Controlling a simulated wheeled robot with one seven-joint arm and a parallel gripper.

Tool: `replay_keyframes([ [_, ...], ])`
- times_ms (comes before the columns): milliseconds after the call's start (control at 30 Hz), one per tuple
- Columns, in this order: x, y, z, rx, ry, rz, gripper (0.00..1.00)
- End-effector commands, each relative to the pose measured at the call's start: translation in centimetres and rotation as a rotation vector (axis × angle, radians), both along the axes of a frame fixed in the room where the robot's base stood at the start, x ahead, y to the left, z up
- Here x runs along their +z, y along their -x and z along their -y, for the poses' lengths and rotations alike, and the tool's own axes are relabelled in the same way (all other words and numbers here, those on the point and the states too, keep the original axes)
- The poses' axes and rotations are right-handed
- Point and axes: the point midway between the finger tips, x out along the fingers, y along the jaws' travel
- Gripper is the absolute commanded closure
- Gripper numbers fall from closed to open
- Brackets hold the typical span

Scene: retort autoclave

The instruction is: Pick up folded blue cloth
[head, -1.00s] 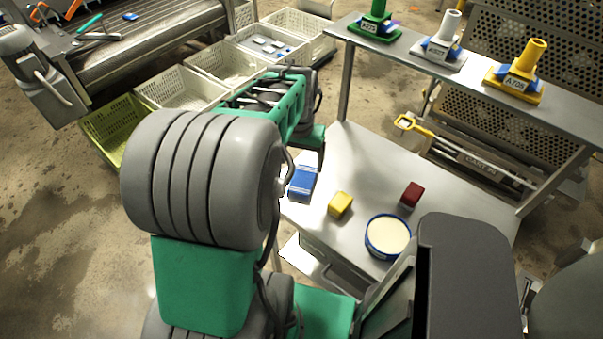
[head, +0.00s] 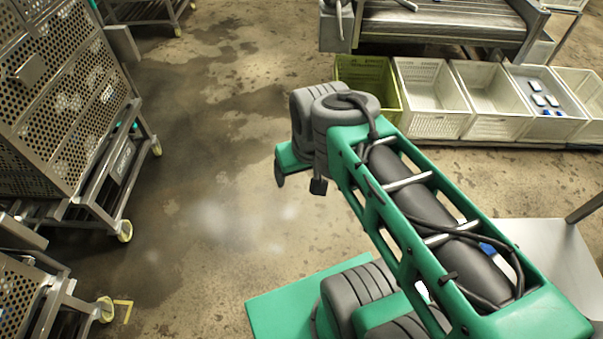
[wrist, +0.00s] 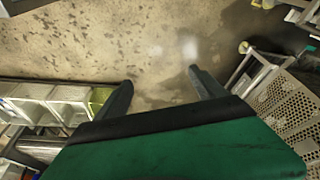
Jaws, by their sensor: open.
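My gripper (head: 299,184) hangs over the bare concrete floor in the head view, left of the crates and away from the table. In the wrist view its two fingers (wrist: 160,78) are wide apart with only floor between them. A small blue patch (head: 487,249) shows through the openings of my arm link, beside the table (head: 552,262). It may be the folded blue cloth, but my arm hides most of it and I cannot tell. No cloth shows in the wrist view.
A green crate (head: 367,88) and several white crates (head: 433,124) stand in a row below a metal conveyor (head: 430,22). Perforated metal racks on wheels (head: 65,110) stand at the left. The floor between racks and crates is clear.

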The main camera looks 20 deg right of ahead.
Motion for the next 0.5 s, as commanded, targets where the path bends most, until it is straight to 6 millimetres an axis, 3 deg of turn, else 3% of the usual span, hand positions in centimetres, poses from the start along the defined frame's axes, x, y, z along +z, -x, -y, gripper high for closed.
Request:
replay_keyframes([
  [33, 0.00, 0.22, -1.26, 0.041, 0.001, 0.005, 0.20],
  [100, -0.04, 0.37, -1.88, 0.063, 0.001, 0.007, 0.20],
  [367, -0.05, 0.35, -1.82, 0.060, 0.002, 0.006, 0.20],
  [500, -0.05, 0.35, -1.79, 0.060, 0.001, 0.006, 0.15],
])
